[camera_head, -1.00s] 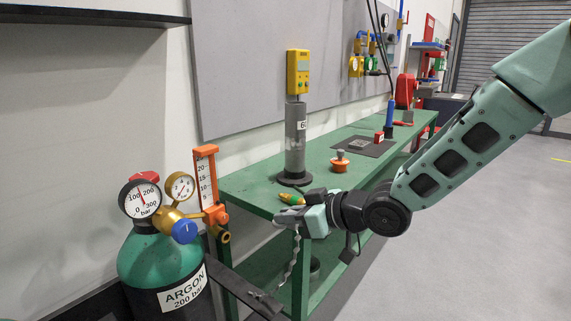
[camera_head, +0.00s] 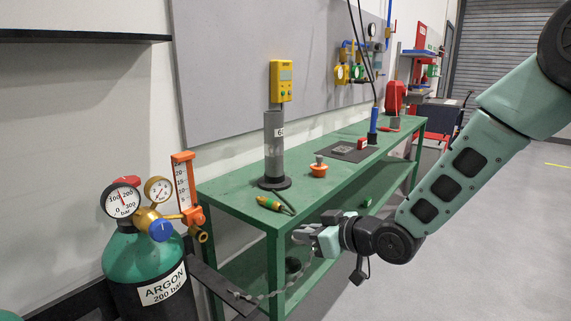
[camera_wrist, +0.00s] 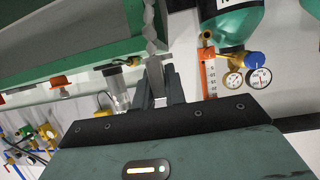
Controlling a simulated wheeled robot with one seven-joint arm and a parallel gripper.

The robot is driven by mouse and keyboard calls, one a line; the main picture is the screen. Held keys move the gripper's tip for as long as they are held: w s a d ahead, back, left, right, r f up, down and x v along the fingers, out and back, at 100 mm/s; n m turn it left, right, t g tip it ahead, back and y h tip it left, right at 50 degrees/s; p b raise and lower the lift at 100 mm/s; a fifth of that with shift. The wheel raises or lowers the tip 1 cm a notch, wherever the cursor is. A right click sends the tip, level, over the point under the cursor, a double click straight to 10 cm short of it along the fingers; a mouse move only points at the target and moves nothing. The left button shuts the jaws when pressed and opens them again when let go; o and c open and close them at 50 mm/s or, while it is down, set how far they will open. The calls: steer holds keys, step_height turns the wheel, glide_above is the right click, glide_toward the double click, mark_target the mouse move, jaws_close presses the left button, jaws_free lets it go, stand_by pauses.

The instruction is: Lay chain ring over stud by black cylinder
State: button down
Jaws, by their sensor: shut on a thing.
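My gripper (camera_head: 303,233) is shut on the upper end of a grey chain (camera_head: 292,282), just off the front corner of the green bench. The chain sags down and left to a dark bar (camera_head: 222,285) beside the cylinder. In the wrist view the chain (camera_wrist: 150,22) runs up from between my fingers (camera_wrist: 160,90). The ring is too small to tell apart between the fingers. The argon cylinder (camera_head: 140,257) has a teal shoulder and black body; it stands left of my gripper. I cannot clearly make out the stud.
Gauges and an orange flowmeter (camera_head: 184,185) stick up above the cylinder. The floor at right is clear.

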steer(key=s+d+f+m+t+h+p, duration=0.15)
steer(key=d+f+m+h+p, duration=0.35)
steer(key=d, duration=0.9)
steer(key=s+d+f+m+t+h+p, duration=0.1)
steer(key=d+f+m+t+h+p, duration=0.3)
steer(key=d, duration=0.9)
steer(key=shift+m+g+h, duration=0.35)
steer(key=shift+m+h, duration=0.05)
steer(key=shift+h, duration=0.2)
steer(key=shift+s+d+f+b, duration=0.15)
steer(key=shift+s+b, duration=0.35)
steer(key=shift+s, duration=0.55)
steer(key=shift+s+d+r+b, duration=0.15)
steer(key=shift+s+b, duration=0.35)
steer(key=shift+s, duration=0.55)
